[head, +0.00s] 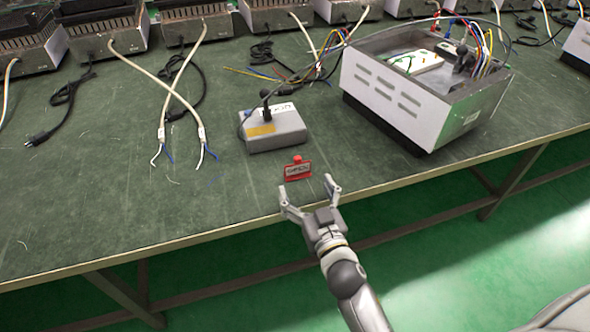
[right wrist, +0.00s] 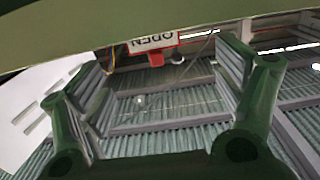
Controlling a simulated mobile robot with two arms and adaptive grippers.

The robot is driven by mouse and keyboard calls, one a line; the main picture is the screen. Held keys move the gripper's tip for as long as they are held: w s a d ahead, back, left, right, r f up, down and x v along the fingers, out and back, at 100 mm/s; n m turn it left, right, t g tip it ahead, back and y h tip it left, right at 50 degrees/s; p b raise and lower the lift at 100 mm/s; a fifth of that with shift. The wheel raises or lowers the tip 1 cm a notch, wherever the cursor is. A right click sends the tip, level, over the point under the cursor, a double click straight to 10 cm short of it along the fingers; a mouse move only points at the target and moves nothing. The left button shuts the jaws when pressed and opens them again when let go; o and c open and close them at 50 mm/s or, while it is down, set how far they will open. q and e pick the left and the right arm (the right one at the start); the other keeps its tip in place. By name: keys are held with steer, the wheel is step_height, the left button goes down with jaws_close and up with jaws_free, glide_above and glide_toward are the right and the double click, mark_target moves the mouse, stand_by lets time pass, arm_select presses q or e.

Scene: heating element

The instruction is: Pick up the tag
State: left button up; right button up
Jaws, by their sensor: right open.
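The tag (head: 298,172) is a small red-framed plate with dark lettering and a red knob on top. It stands near the front edge of the green table in the head view. My right gripper (head: 309,187) is open and empty, just in front of the tag, with its fingers pointing at it. I see no contact. My left gripper is not in view.
A grey box (head: 274,130) with a cable on it sits behind the tag. An open white case (head: 410,95) with coloured wires stands to the right. Loose cables (head: 183,85) lie on the left. The table's front left (head: 120,200) is clear.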

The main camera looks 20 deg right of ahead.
mark_target(298, 165)
steer(key=shift+w, duration=1.05)
steer(key=w, duration=0.4)
steer(key=shift+d+r, duration=0.1)
steer(key=shift+d, duration=0.2)
steer(key=shift+w, duration=0.6)
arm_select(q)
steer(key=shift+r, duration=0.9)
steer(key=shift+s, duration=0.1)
arm_select(e)
steer(key=shift+c, duration=0.4)
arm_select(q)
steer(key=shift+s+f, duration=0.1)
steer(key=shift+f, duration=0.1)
arm_select(e)
steer(key=c, duration=0.9)
